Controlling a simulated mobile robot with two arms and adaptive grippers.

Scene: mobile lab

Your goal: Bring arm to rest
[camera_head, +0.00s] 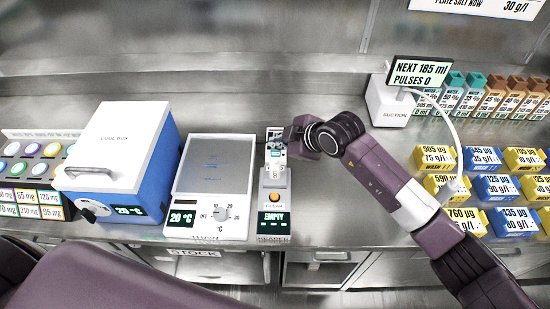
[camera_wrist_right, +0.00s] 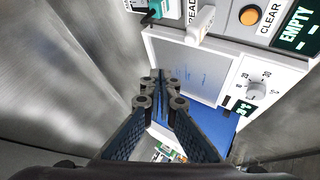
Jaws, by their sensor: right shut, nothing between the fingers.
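My right arm (camera_head: 385,180) reaches in from the lower right, across the counter, bent at a dark wrist joint. My right gripper (camera_head: 284,142) is at its end, over the upper part of the narrow reader device (camera_head: 274,205), partly hiding it. In the right wrist view the fingers of the gripper (camera_wrist_right: 160,88) are together with nothing between them. I cannot tell whether it touches the reader. A purple link of mine (camera_head: 130,280) fills the lower left; the left gripper is out of view.
The hot plate (camera_head: 185,217) and blue cool box (camera_head: 160,180) stand left of the reader. At right are the suction unit (camera_head: 388,108) with its looping tube (camera_head: 450,128), several bottles, and yellow and blue boxes (camera_head: 485,158). Counter between reader and boxes is clear except for my arm.

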